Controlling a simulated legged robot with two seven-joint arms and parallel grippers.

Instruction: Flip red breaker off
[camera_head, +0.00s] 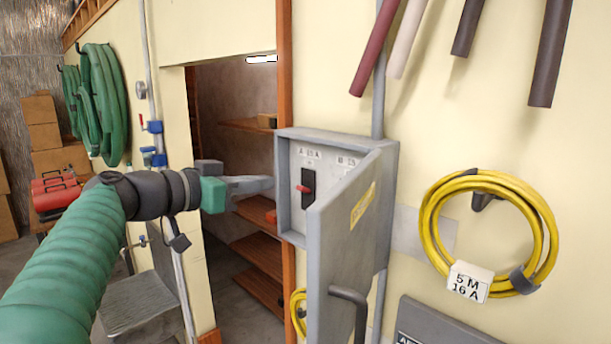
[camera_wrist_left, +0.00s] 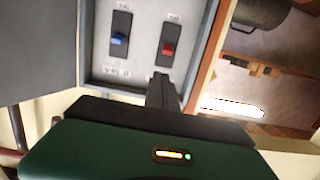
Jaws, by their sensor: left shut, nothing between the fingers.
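The red breaker (camera_head: 306,189) is a red toggle on a black plate inside a grey wall box (camera_head: 284,185), whose door (camera_head: 345,240) stands open towards me. In the left wrist view the red breaker (camera_wrist_left: 168,49) sits to the right of a blue breaker (camera_wrist_left: 119,39). In the head view the door hides the blue one. My left gripper (camera_head: 268,185) is shut and empty, just left of the box in the head view. In the left wrist view its fingers (camera_wrist_left: 163,80) point at the panel just below the red breaker; I cannot tell whether they touch it. My right gripper is not in view.
A yellow cable coil (camera_head: 488,232) hangs on the wall to the right. Green hoses (camera_head: 95,105) hang at the left. A doorway with wooden shelves (camera_head: 262,250) opens left of the box. The open door with its handle (camera_head: 350,310) blocks the box's right side.

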